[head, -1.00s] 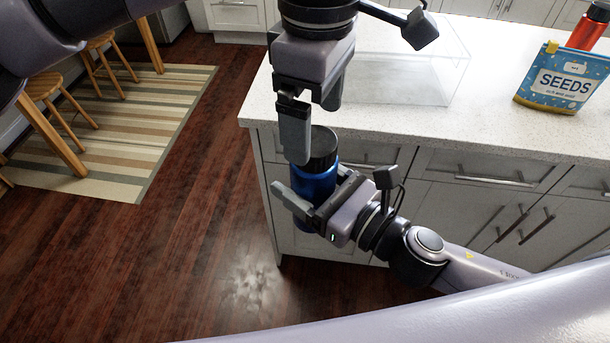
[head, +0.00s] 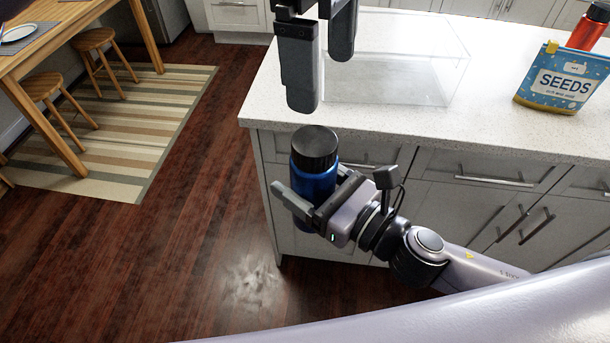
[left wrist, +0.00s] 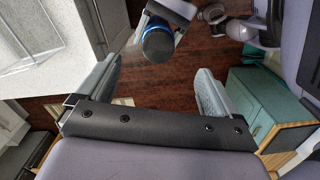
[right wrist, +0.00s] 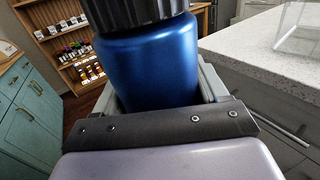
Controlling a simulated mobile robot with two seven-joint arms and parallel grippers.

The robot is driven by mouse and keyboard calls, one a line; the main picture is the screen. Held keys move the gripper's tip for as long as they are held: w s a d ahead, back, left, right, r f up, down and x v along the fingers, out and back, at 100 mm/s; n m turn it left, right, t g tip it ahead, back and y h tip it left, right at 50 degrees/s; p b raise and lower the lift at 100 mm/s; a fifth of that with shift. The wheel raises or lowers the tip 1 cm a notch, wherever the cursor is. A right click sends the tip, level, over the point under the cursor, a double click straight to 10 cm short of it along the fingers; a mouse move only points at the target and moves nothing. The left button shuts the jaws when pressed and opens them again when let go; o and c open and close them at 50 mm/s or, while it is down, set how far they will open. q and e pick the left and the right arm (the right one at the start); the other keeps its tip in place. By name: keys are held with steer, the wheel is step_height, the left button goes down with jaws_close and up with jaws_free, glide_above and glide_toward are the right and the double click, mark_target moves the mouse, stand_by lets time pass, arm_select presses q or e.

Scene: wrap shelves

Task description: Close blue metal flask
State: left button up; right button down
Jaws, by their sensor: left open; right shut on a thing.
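The blue metal flask (head: 313,184) is upright in the head view, in front of the counter's near left corner. Its black lid (head: 315,147) sits on top of it. My right gripper (head: 297,207) is shut on the flask's body and holds it above the floor. The flask (right wrist: 150,65) and lid (right wrist: 135,10) fill the upper middle of the right wrist view. My left gripper (head: 322,75) is open and empty, above the flask in the head view. In the left wrist view the lid (left wrist: 157,45) shows beyond the open fingers (left wrist: 160,90).
The white counter (head: 400,125) holds a clear box (head: 395,70), a blue seeds pouch (head: 562,80) and a red container (head: 590,27). Grey drawers (head: 470,170) are below it. Open floor lies left of the flask; stools and a table stand farther left.

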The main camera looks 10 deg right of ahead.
arm_select(q)
steer(key=s+d+f+n+g+h, duration=0.1)
steer(key=s+d+n+g+h, duration=0.2)
steer(key=s+d+g+h, duration=0.7)
steer(key=w+a+f+n+t+h, duration=0.2)
steer(key=w+a+n+t+h, duration=0.7)
steer(key=n, duration=0.5)
steer(key=w+a+f+n+t+h, duration=0.2)
steer(key=w+a+n+t+h, duration=0.35)
steer(key=n+t, duration=0.7)
steer(key=w+a+f+n+t+y, duration=0.1)
steer(key=a+f+n+t+y, duration=0.4)
steer(key=f+n+y, duration=0.4)
steer(key=w+a+f+n+t+y, duration=0.2)
steer(key=a+f+n+t+y, duration=0.1)
steer(key=a+f+n+y, duration=0.65)
steer(key=s+a+f+n+g+y, duration=0.2)
steer(key=s+a+f+n+g, duration=0.2)
steer(key=s+f, duration=0.4)
steer(key=s+a+f+n+g+y, duration=0.2)
steer(key=s+a+f+n+g, duration=0.2)
steer(key=f, duration=0.9)
steer(key=s+n, duration=0.2)
steer(key=s, duration=0.2)
steer(key=shift+a+f+g, duration=0.2)
steer(key=shift+f+g, duration=0.1)
steer(key=shift+g, duration=0.05)
